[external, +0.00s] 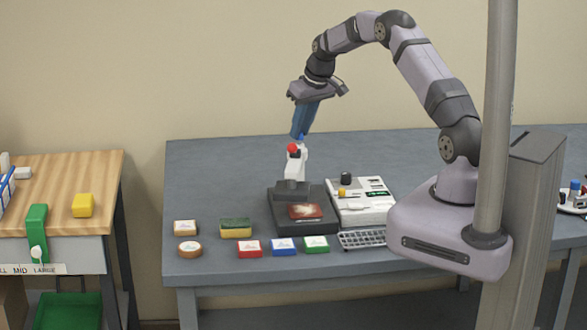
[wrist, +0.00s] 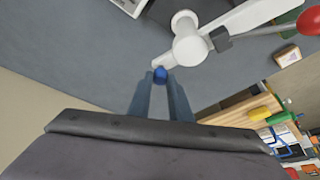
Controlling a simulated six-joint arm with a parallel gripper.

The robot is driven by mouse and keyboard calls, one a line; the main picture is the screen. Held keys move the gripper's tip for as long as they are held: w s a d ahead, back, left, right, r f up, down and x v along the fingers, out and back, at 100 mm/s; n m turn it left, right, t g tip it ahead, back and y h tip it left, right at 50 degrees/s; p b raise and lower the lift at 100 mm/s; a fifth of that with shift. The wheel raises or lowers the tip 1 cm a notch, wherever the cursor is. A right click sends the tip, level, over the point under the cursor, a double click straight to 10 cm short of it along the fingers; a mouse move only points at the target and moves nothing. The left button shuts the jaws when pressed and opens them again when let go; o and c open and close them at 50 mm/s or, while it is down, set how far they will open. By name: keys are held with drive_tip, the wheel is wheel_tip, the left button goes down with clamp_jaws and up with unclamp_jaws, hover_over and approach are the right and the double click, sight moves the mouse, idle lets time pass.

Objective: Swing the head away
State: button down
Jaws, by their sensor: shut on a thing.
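The press stands on the grey table, with a dark base (external: 322,227) and a white upright and head arm (external: 297,167). A red ball (external: 292,148) tops its lever; the white arm (wrist: 240,20) and red ball (wrist: 311,21) also show in the wrist view. A dark block (external: 291,190) under the white arm sits over the back left of the base. A reddish-brown patch (external: 305,211) lies uncovered at the front. My gripper (external: 299,134) comes down from above, its blue fingers shut on a small blue knob (wrist: 161,75) at the white arm's end.
A white machine (external: 362,208) stands close on the press's right, with a wire rack (external: 361,239) in front. Red (external: 249,248), blue (external: 284,247) and green (external: 316,245) pads lie in front, a sponge block (external: 235,228) at left. The table behind the press is clear.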

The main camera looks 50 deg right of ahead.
drive_tip(key=shift+s+a+m+g+h+b, duration=0.1)
drive_tip(key=shift+s+m+g+h+b, duration=0.6)
drive_tip(key=shift+m, duration=1.35)
drive_tip(key=shift+s+a+m+g+h+b, duration=0.1)
drive_tip(key=shift+s+m+g+h+b, duration=0.25)
drive_tip(key=shift+s+m+b, duration=1.15)
drive_tip(key=shift+s+a+m+g+h+b, duration=0.1)
drive_tip(key=shift+s+m+g+h+b, duration=0.35)
drive_tip(key=shift+m, duration=2.1)
drive_tip(key=c, duration=1.6)
unclamp_jaws()
drive_tip(key=shift+c, duration=0.2)
drive_tip(key=w+b+v, duration=0.1)
drive_tip(key=v, duration=0.6)
drive_tip(key=shift+s+r+b, duration=0.15)
drive_tip(key=shift+s+b, duration=0.2)
drive_tip(key=shift+s, duration=0.05)
drive_tip(key=shift+a, duration=0.15)
